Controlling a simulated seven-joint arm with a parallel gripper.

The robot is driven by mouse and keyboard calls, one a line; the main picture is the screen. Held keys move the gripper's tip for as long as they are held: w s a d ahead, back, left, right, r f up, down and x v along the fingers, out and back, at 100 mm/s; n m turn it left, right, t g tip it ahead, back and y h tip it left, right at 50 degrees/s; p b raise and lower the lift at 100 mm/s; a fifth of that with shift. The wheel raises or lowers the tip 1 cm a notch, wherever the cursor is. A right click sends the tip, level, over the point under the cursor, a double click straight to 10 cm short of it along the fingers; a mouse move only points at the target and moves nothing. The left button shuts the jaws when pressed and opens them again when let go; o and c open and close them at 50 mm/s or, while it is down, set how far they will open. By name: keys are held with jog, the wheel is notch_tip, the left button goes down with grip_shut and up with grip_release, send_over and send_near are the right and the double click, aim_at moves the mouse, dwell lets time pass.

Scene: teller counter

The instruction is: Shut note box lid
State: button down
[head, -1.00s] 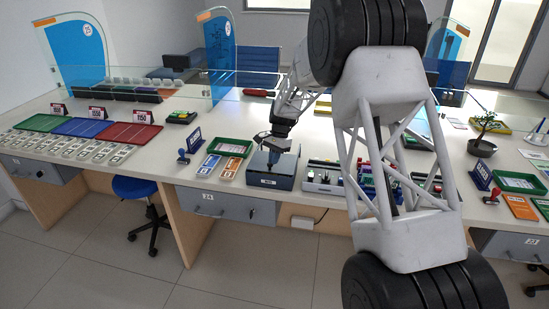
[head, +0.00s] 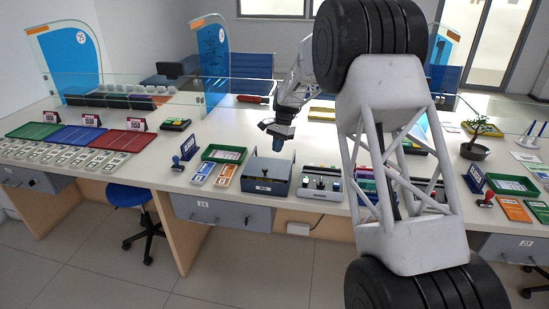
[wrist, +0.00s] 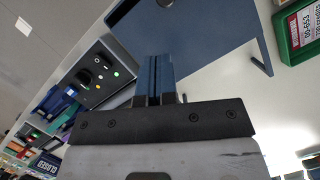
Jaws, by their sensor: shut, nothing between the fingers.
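The note box (head: 264,187) is a blue-grey box with a small label on its front, standing near the counter's front edge. Its lid (head: 268,168) looks like a flat panel lying over the top; I cannot tell whether it is fully down. The wrist view shows a broad blue panel (wrist: 200,32) with a round dark spot at the picture's top edge and a thin bracket at its right. My gripper (head: 279,148) is above the box's back part, its blue fingers pointing down. In the wrist view the fingers (wrist: 160,78) are together and empty, in front of the panel.
A device with buttons (head: 321,184) stands close to the box's right. A green tray (head: 223,154) and orange and blue cards (head: 226,174) lie to its left, with a small blue sign (head: 191,145). A glass screen runs behind. My arm hides part of the right counter.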

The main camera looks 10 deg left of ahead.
aim_at(268, 165)
jog(key=shift+v, duration=2.5)
jog(key=c, duration=1.7)
grip_release()
jog(key=o, duration=0.5)
jog(key=shift+s+a+f, duration=0.2)
jog(key=shift+s+a, duration=0.05)
jog(key=shift+s, duration=0.1)
jog(key=shift+o, duration=1.3)
jog(key=s+a+f+m+t, duration=0.1)
jog(key=s, duration=0.1)
jog(key=s+a+f+m+t+h, duration=0.1)
jog(key=s+a+f+m+t, duration=0.1)
jog(key=s+a, duration=0.1)
jog(key=shift+s+a+f+m+h, duration=0.1)
jog(key=shift+s+f+m+h, duration=0.1)
jog(key=shift+s+m+h, duration=0.15)
jog(key=shift+f, duration=0.15)
jog(key=shift+f, duration=3.8)
